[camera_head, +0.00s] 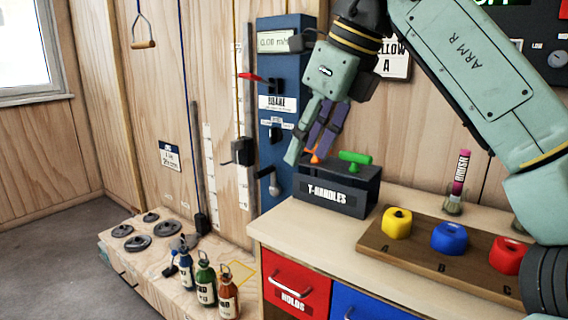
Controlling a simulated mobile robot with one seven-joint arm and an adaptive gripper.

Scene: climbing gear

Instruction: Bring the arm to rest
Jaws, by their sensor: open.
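My arm reaches in from the right, and my gripper (305,158) points down at the left end of the dark T-handles box (335,197). Its fingers are open. An orange T-handle (314,156) stands in the box close to the fingertips; I cannot tell whether they touch it. A green T-handle (355,158) stands in the same box, to the right of the gripper and clear of it. The far side of the fingers is partly hidden.
A wooden board (375,244) with yellow (397,224), blue (449,239) and red (507,256) holds lies on the counter. A blue brake panel (283,80) stands behind the gripper. Bottles (206,280) and weights stand on a low bench at left.

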